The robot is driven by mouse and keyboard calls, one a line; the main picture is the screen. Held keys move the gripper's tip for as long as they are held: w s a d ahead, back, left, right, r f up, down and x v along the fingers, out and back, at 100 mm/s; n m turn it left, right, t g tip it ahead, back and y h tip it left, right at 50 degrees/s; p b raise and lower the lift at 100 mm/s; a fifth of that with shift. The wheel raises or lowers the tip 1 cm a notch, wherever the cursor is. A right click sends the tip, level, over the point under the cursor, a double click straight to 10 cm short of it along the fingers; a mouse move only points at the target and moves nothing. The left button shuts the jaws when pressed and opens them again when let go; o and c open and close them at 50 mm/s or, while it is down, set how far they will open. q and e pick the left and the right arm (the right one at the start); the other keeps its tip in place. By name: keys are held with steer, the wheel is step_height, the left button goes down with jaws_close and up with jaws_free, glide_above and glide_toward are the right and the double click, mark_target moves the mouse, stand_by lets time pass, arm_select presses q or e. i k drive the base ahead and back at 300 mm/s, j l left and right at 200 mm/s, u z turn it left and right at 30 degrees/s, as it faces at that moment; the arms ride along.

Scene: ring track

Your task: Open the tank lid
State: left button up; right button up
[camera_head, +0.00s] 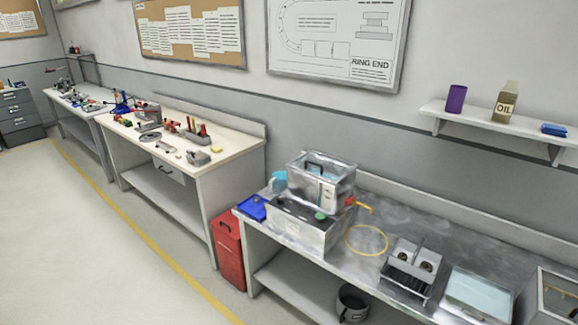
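A metal tank (318,188) stands on the steel bench (380,208). Its lid (322,168) looks glassy or pale, has a dark handle, and lies over the top; it appears closed. A lower grey box (290,228) with a green spot on it stands directly in front of the tank and hides its lower part. I cannot tell whether the two touch. Neither of my grippers shows in the head view.
A yellow ring (366,240) lies right of the tank. Beyond it are a metal unit with two round openings (410,268) and a flat pale-topped tray (478,295). A blue tray (252,207) lies left. The left floor is clear.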

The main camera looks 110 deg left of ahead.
mark_target(290, 164)
steer(key=u, duration=3.6)
steer(key=i+j+z, duration=0.2)
steer(key=i+j, duration=0.45)
